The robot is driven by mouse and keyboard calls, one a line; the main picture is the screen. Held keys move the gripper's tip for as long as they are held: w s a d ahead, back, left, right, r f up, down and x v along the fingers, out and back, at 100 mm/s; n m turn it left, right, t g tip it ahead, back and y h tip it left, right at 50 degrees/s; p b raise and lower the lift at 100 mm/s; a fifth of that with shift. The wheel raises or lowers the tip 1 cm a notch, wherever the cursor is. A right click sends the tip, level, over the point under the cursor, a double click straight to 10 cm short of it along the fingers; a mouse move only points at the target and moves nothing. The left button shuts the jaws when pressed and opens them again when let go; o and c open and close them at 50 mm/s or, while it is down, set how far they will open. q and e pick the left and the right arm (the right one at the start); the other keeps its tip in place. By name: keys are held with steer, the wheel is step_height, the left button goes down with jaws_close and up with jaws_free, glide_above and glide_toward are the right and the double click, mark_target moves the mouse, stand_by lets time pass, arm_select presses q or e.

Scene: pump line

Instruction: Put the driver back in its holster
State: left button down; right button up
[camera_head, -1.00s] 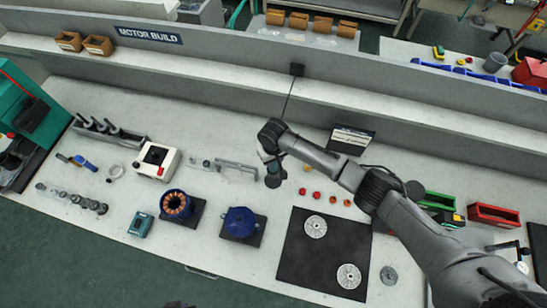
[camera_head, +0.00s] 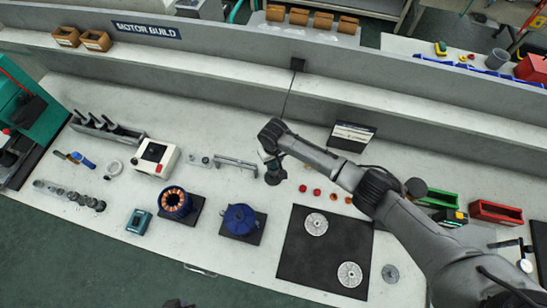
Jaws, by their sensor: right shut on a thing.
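My right arm comes in from the right. Its gripper (camera_head: 270,158) is over the middle of the bench, pointing down. It is shut on a dark tool (camera_head: 274,177), which appears to be the driver; the fingers and wrist hide much of it. A thin dark cable runs from a small black block (camera_head: 297,64) on the wall down behind my wrist. I cannot clearly pick out the holster; a grey metal bracket (camera_head: 236,162) stands just left of the gripper, and a grey rack (camera_head: 104,130) with black-handled tools is farther left. My left gripper is not in view.
A blue motor housing (camera_head: 240,219) and a copper-wound stator (camera_head: 174,203) stand on dark pads. A black mat (camera_head: 309,264) carries metal discs. Small red and orange parts (camera_head: 317,193) lie right of the gripper. A tilted display (camera_head: 351,134) stands behind. Red (camera_head: 495,213) and green bins are right.

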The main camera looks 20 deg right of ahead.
steer(key=o, duration=0.8)
steer(key=shift+c, duration=0.2)
steer(key=o, duration=0.6)
steer(key=shift+c, duration=0.2)
step_height(320, 180, up, 2)
steer(key=shift+p, duration=1.15)
step_height(320, 180, up, 4)
steer(key=p, duration=0.5)
steer(key=shift+r, duration=0.1)
